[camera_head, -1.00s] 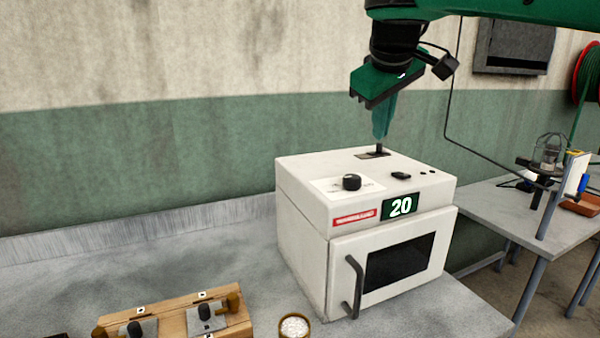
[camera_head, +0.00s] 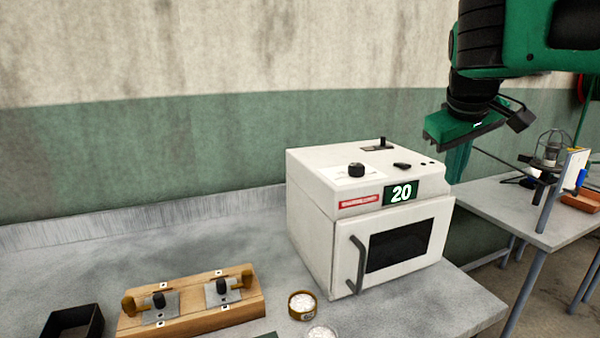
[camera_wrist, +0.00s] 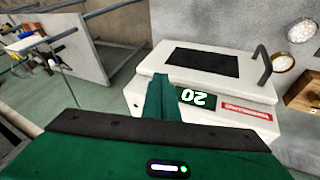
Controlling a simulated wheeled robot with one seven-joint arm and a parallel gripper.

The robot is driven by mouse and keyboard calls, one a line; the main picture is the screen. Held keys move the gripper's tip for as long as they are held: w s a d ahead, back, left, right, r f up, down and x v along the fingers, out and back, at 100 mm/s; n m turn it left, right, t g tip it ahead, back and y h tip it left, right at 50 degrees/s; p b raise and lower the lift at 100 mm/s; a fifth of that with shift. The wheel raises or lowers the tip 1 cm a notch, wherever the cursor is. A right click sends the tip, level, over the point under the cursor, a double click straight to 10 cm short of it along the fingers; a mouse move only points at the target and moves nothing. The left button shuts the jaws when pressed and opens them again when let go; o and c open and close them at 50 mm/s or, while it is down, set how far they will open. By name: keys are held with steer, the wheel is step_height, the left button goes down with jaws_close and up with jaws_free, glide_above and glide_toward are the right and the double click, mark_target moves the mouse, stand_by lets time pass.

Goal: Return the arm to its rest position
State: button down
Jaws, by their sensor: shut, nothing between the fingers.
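My gripper (camera_head: 458,162) is green with a black wrist and points down at the right of the white steamer box (camera_head: 315,215). Its fingers are shut with nothing between them. From the head view the fingers pass in front of or beside the box's right edge; the exact gap cannot be told. In the wrist view the shut fingers (camera_wrist: 161,98) show in front of the box's face, beside the "20" display (camera_wrist: 195,97). The box's door is closed, with a dark window and a grey handle (camera_head: 357,265). A small lever (camera_head: 382,142) stands on its top.
A wooden fixture (camera_head: 190,306) with two clamps, a bowl of white grains (camera_head: 302,303), a second pale dish (camera_head: 320,332) and a black open box (camera_head: 72,324) are on the grey bench. A side table (camera_head: 500,200) with a lamp stands at right.

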steer(key=s+d+f+m+g, duration=0.3)
steer(key=s+d+f+m, duration=0.2)
steer(key=s+d+f, duration=0.7)
steer(key=s+a+f+m+g+y, duration=0.1)
steer(key=s+f+m+g+y, duration=0.1)
steer(key=s+f, duration=0.9)
steer(key=s+m+y, duration=0.1)
steer(key=s+m, duration=0.1)
steer(key=s, duration=0.1)
steer(key=shift+s, duration=0.35)
steer(key=shift+w+f, duration=0.3)
steer(key=shift+w, duration=0.35)
steer(key=c, duration=2.5)
jaws_free()
